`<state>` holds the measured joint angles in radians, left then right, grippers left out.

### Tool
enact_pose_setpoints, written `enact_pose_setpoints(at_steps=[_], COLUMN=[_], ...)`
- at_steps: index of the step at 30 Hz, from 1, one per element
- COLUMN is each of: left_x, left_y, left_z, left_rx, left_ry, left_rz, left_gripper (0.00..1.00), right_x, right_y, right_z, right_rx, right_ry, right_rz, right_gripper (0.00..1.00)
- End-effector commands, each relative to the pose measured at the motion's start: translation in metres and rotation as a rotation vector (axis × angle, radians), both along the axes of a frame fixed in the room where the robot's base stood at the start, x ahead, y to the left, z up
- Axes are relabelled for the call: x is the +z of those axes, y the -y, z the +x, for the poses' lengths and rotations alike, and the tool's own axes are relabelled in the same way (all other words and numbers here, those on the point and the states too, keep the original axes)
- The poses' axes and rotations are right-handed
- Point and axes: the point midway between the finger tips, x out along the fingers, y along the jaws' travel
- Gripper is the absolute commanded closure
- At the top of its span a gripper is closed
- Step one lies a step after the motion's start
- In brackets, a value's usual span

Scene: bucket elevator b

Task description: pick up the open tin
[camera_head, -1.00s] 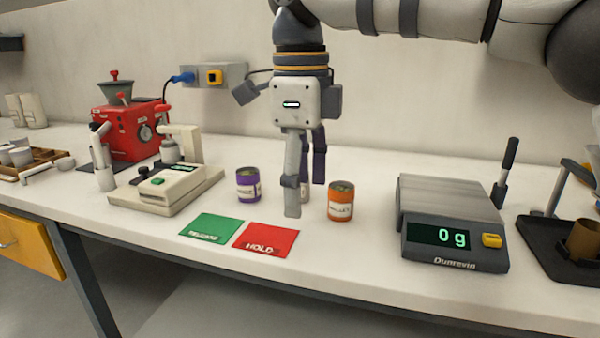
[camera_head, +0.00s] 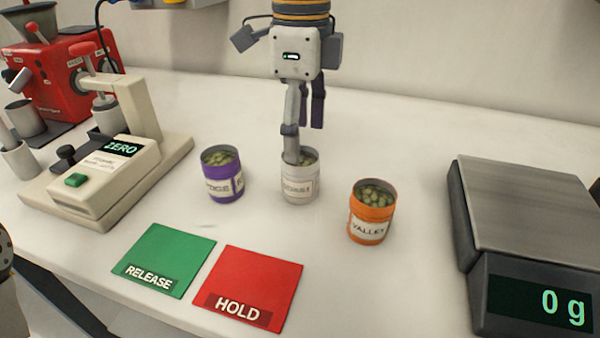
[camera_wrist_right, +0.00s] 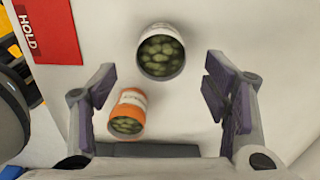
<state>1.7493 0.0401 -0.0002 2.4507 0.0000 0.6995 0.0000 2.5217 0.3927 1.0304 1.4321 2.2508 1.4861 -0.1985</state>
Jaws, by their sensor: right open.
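Three open-topped tins with green contents stand on the white counter. The purple tin (camera_head: 223,175) is at left, the white tin (camera_head: 299,188) in the middle and the orange tin (camera_head: 370,214) at right. My right gripper (camera_head: 304,138) points down, open and empty, with one fingertip overlapping the white tin's opening in the head view. In the right wrist view, the white tin (camera_wrist_right: 160,52) appears beyond the gap between the spread fingers (camera_wrist_right: 162,92). The orange tin (camera_wrist_right: 127,110) is close to the left finger there. My left gripper is out of view.
A green RELEASE card (camera_head: 165,259) and a red HOLD card (camera_head: 250,286) lie in front of the tins. A scale (camera_head: 530,225) reading 0 g stands at right. A cream device (camera_head: 110,180) and a red machine (camera_head: 60,75) are at left. Counter behind the tins is clear.

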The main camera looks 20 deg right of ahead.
Motion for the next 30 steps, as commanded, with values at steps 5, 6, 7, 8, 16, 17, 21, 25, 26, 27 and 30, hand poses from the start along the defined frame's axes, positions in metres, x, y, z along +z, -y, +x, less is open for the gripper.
enact_pose_setpoints(at_steps=[5,6,7,8,16,17,21,25,26,27,30], left_x=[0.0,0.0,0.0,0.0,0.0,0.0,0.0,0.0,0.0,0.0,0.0], left_y=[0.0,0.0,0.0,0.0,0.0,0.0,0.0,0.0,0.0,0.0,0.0], left_z=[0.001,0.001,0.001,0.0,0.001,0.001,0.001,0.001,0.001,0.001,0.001], left_rx=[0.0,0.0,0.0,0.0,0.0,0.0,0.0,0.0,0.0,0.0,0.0], left_ry=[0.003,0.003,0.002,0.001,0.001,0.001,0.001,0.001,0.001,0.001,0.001], left_rz=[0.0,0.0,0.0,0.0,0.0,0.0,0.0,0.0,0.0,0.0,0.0], left_gripper=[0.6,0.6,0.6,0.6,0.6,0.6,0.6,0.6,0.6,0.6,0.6], right_x=[-0.03,-0.038,-0.043,-0.047,-0.056,-0.056,-0.055,-0.055,-0.055,-0.055,-0.055], right_y=[-0.001,-0.001,-0.001,-0.001,-0.001,-0.001,-0.001,-0.001,-0.001,-0.001,-0.001], right_z=[-0.001,-0.001,-0.001,-0.001,-0.001,-0.001,0.0,0.0,-0.001,0.0,0.0], right_rx=[0.0,0.0,0.0,0.0,-0.002,-0.002,-0.001,-0.001,-0.001,-0.001,-0.001], right_ry=[-0.002,-0.002,-0.001,-0.001,0.001,0.001,0.001,0.001,0.001,0.003,0.003], right_rz=[-0.001,-0.002,-0.001,0.0,0.0,0.0,0.0,0.0,0.0,0.001,0.001], right_gripper=[0.31,0.31,0.31,0.31,0.31,0.33,0.65,0.94,1.0,1.0,1.0])
